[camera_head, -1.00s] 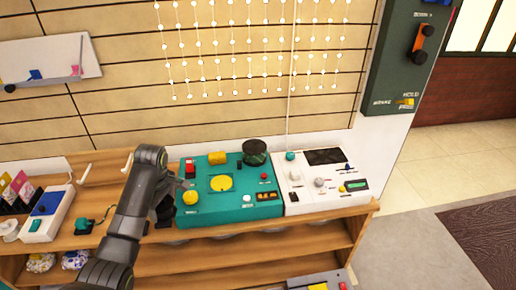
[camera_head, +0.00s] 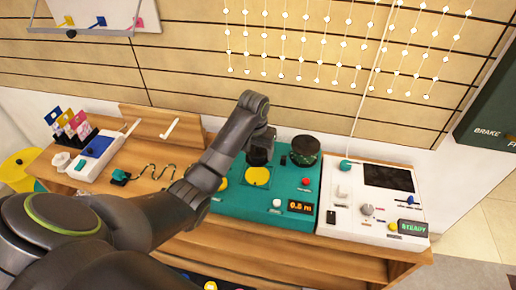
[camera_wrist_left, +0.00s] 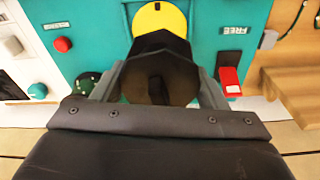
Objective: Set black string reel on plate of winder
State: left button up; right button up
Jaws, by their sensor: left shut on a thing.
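The winder (camera_head: 240,205) is a teal box on the wooden counter. Its round yellow plate (camera_head: 257,177) shows just in front of my left gripper (camera_head: 261,148), and also in the left wrist view (camera_wrist_left: 160,17). The left gripper is shut on a dark, faceted thing, which looks like the black string reel (camera_wrist_left: 158,60). In the wrist view the reel overlaps the plate's near edge; I cannot tell whether it touches. In the head view the arm and gripper mostly hide it. My right gripper is not in view.
A dark drum (camera_head: 305,150) stands on the winder right of the gripper. A red switch (camera_wrist_left: 229,78) labelled FREE is beside the reel. A white panel box (camera_head: 375,200) adjoins the winder at right. A blue-topped device (camera_head: 97,150) stands at left.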

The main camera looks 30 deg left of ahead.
pick_arm(q)
jog(key=shift+s+r+m, duration=0.1)
jog(key=shift+m, duration=0.9)
jog(key=m, duration=0.3)
jog(key=shift+m+h, duration=0.4)
jog(key=m, duration=0.5)
jog(key=shift+r+m+g, duration=0.15)
jog(key=shift+m+g, duration=0.15)
jog(key=m, duration=0.6)
jog(key=shift+s+d+r+m+g+h+p, duration=0.1)
jog(key=shift+d+r+m+g+h+p, duration=0.05)
jog(key=shift+m+g+h+p, duration=0.25)
notch_tip(320, 180, down, 7)
jog(key=b, duration=0.7)
jog(key=shift+r, duration=0.15)
jog(key=shift+f, duration=0.4)
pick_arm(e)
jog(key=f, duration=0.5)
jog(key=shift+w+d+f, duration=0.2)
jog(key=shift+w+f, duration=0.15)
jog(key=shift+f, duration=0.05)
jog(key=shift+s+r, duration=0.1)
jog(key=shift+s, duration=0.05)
